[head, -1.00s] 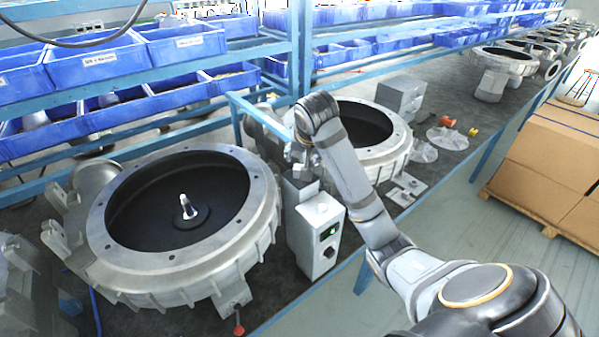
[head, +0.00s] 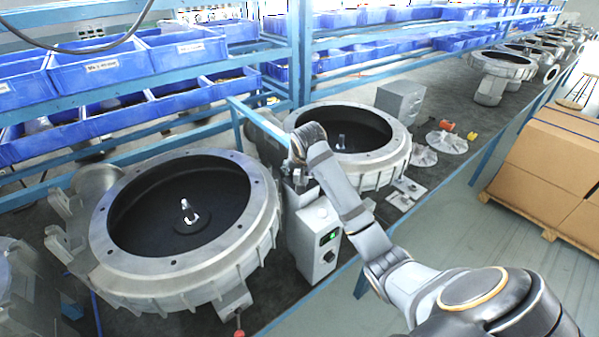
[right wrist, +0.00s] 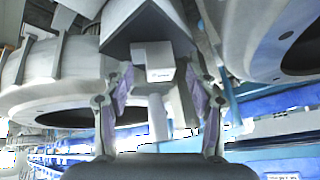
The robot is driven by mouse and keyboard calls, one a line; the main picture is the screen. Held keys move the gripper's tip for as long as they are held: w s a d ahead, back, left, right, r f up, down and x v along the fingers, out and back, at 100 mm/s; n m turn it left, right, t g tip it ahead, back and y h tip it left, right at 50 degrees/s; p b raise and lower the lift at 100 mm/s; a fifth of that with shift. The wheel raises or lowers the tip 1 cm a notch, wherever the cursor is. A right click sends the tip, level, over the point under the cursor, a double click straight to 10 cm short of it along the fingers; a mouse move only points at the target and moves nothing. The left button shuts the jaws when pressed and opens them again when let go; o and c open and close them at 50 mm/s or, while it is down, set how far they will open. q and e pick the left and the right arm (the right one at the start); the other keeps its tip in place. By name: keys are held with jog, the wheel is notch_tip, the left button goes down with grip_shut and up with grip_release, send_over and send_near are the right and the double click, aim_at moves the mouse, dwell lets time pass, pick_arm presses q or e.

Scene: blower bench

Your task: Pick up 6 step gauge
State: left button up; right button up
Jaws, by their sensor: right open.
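A small pale stepped block (right wrist: 153,62), which looks like the step gauge, shows in the right wrist view against a dark grey surface. It lies ahead of and between the spread fingers of my right gripper (right wrist: 160,85), which is open. I cannot tell whether the fingers touch it. In the head view my right gripper (head: 299,181) is low above the grey control box (head: 317,240), beside the near blower housing. The gauge cannot be made out clearly there. My left gripper is not in view.
A large round blower housing (head: 247,228) stands left of the box, and another (head: 398,155) stands behind. Blue bins (head: 100,68) fill the shelf at the back. A blue rack post (head: 299,60) rises close behind my right gripper. Cardboard boxes (head: 548,165) stand at right.

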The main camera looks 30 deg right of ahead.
jog(key=shift+w+d+f, duration=0.1)
jog(key=shift+w+f, duration=0.05)
jog(key=shift+f, duration=0.15)
jog(key=shift+r, duration=0.15)
grip_shut()
